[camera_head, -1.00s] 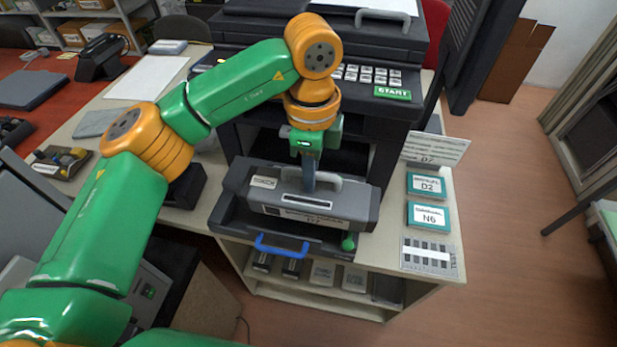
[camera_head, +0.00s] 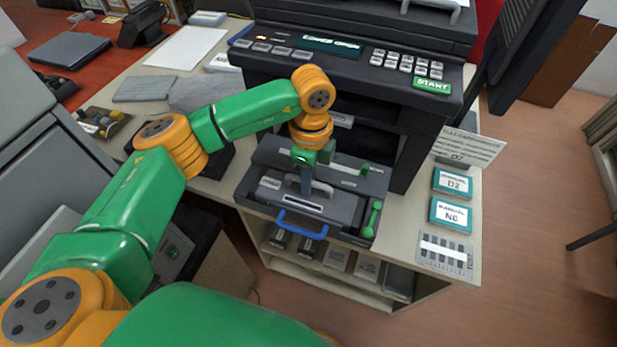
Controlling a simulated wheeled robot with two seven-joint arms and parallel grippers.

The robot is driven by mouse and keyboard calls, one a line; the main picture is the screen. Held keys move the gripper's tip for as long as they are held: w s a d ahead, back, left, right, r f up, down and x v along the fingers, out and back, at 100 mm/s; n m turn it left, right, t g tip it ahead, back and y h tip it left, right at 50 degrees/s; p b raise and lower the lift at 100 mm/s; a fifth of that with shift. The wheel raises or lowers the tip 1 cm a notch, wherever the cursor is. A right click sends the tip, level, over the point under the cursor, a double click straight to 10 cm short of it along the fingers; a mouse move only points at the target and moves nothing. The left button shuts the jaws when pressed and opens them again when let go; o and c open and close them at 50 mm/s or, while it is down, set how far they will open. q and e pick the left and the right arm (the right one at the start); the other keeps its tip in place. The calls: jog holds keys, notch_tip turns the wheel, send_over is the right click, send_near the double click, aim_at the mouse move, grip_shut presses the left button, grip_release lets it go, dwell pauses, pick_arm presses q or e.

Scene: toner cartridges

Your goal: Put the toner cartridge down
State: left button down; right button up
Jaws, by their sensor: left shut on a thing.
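The toner cartridge (camera_head: 283,194) is a dark grey block with a light grey handle and a pale label. It is at or inside the pulled-out dark tray (camera_head: 247,181) at the front of the printer. I cannot tell whether it rests on the tray floor. My left gripper (camera_head: 307,186) comes down from above and is shut on the cartridge's handle. The tray has a blue handle (camera_head: 309,226) in front and a green lever (camera_head: 374,218) at its right. My right gripper is not in view.
The black printer (camera_head: 345,68) stands behind the tray. Teal-edged manuals (camera_head: 452,184) and cards lie on the desk to the right. Below is a shelf (camera_head: 335,284) with several boxes. A laptop (camera_head: 70,50) and papers lie on the left.

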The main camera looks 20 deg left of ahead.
pick_arm(q)
jog(key=c, duration=0.8)
grip_release()
jog(key=shift+c, duration=0.2)
jog(key=shift+r, duration=0.15)
jog(key=r, duration=0.2)
jog(key=r+b, duration=0.1)
jog(key=r, duration=0.1)
jog(key=r+b, duration=0.1)
jog(key=r, duration=0.2)
jog(key=shift+w+d, duration=0.1)
jog(key=shift+w, duration=0.2)
notch_tip(320, 180, up, 5)
jog(key=shift+w+f+p, duration=0.1)
jog(key=shift+p, duration=0.2)
